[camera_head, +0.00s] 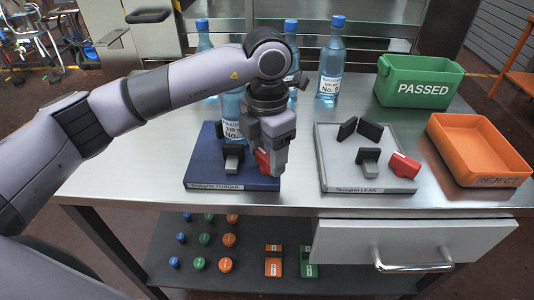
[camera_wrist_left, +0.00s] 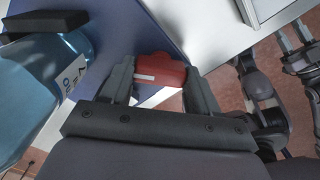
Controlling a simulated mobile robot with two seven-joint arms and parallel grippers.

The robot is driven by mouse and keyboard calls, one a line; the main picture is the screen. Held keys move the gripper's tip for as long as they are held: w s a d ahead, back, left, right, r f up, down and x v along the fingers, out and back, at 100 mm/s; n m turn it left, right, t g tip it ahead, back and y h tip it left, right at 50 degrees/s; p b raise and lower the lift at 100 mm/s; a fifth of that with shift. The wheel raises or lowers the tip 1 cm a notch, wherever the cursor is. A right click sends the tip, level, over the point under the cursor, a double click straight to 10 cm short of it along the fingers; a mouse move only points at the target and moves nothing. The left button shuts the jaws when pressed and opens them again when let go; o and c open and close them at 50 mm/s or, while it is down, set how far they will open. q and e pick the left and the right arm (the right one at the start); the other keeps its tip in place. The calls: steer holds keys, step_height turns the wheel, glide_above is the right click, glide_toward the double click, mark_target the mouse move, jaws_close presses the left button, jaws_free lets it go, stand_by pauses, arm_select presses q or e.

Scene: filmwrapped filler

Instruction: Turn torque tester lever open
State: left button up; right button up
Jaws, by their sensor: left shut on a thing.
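The torque tester (camera_head: 205,165) is a dark blue base plate with a label on its front edge, at the left of the table. A blue bottle (camera_head: 232,118) stands on it, partly hidden by my arm; it also shows in the left wrist view (camera_wrist_left: 38,82). My left gripper (camera_head: 268,165) points down over the plate's right side and is shut on the red lever (camera_head: 262,160). In the left wrist view the red lever (camera_wrist_left: 160,70) sits between the two fingers (camera_wrist_left: 160,85).
A grey leak tester (camera_head: 340,165) with its own red lever (camera_head: 404,165) stands to the right. A green PASSED bin (camera_head: 418,82) and an orange REJECT tray (camera_head: 480,145) are at the right. More bottles (camera_head: 331,65) stand behind. Coloured caps (camera_head: 205,240) lie on the lower shelf.

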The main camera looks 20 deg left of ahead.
mark_target(267, 156)
arm_select(q)
steer(key=shift+r+n, duration=0.1)
steer(key=shift+n, duration=0.4)
stand_by(0.3)
steer(key=o, duration=1.1)
steer(key=shift+c, duration=0.2)
steer(key=shift+r, duration=3.6)
